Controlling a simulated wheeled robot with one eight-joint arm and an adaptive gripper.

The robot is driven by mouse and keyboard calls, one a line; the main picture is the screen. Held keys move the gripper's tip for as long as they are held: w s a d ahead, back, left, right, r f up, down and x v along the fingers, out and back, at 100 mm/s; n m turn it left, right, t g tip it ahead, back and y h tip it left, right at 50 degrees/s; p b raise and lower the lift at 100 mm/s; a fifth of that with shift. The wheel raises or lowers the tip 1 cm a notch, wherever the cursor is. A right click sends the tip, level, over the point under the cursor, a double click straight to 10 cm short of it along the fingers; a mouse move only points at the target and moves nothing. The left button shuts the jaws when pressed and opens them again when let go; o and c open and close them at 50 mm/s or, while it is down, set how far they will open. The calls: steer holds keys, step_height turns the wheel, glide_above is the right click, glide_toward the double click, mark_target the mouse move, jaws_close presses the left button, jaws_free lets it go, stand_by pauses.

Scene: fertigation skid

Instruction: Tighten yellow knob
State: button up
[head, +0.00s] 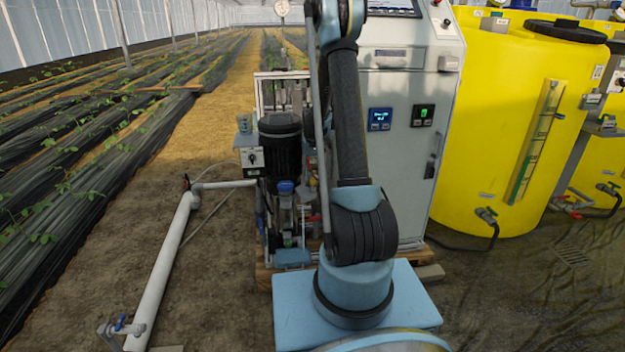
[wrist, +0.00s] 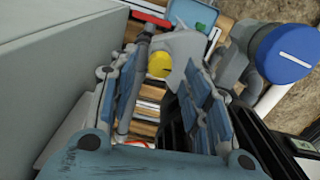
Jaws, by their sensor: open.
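The yellow knob (wrist: 160,64) shows in the wrist view as a round yellow face on a grey body, above the middle of the picture. My gripper (wrist: 172,62) is open, and its two blue-padded fingers reach toward the knob from either side. The knob appears between the fingertips; whether they touch it I cannot tell. In the head view my arm stands in front of the skid, and my gripper and the knob are not visible there.
A blue round cap (wrist: 290,53) is close to the right finger in the wrist view. A grey cabinet wall (wrist: 50,75) stands at the left. In the head view, a black motor (head: 280,145), control cabinet (head: 408,190) and yellow tank (head: 505,110) crowd the skid.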

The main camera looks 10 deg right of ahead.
mark_target(313, 181)
steer(key=shift+f, duration=1.15)
jaws_close()
